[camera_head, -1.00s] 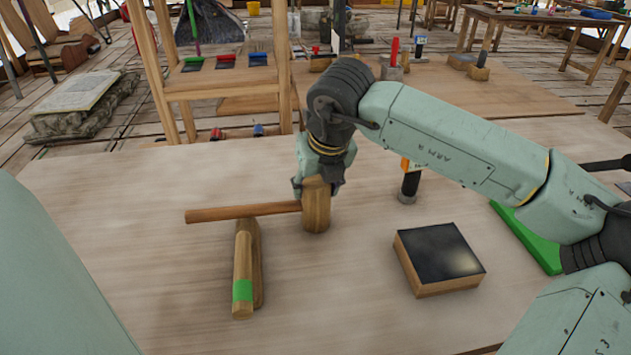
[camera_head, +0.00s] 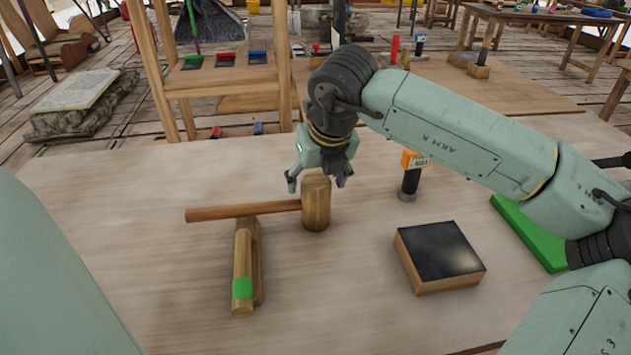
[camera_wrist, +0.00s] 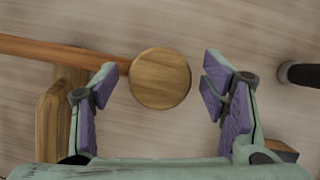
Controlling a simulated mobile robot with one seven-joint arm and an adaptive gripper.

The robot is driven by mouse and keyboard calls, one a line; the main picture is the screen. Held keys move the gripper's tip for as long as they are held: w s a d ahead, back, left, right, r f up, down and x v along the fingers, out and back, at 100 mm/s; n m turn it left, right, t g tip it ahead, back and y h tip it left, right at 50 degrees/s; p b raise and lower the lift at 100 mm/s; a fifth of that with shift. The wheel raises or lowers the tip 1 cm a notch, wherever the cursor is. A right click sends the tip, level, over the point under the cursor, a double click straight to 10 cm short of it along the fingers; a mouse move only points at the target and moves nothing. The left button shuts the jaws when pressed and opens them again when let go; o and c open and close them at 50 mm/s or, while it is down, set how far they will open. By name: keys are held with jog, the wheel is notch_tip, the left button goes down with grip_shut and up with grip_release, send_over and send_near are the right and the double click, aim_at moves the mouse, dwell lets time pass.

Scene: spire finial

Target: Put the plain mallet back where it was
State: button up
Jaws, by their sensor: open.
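The plain mallet has a wooden head (camera_head: 316,204) standing upright on the table and a brown handle (camera_head: 240,211) pointing left. The handle lies across or just beside the far end of a wooden piece with a green band (camera_head: 242,270); I cannot tell if they touch. My gripper (camera_head: 318,182) is open and empty, just above and behind the mallet head. In the wrist view the round end of the head (camera_wrist: 160,79) shows ahead of the spread fingers (camera_wrist: 165,100), with a gap on both sides.
A block with a dark top (camera_head: 440,258) lies to the right. A green slab (camera_head: 530,235) lies at the right edge. A wooden rack (camera_head: 220,75) stands behind the table. The table's left part is clear.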

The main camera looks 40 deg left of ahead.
jog(key=b+v, duration=0.2)
jog(key=v, duration=0.8)
jog(key=shift+d+r, duration=0.15)
jog(key=shift+r, duration=0.15)
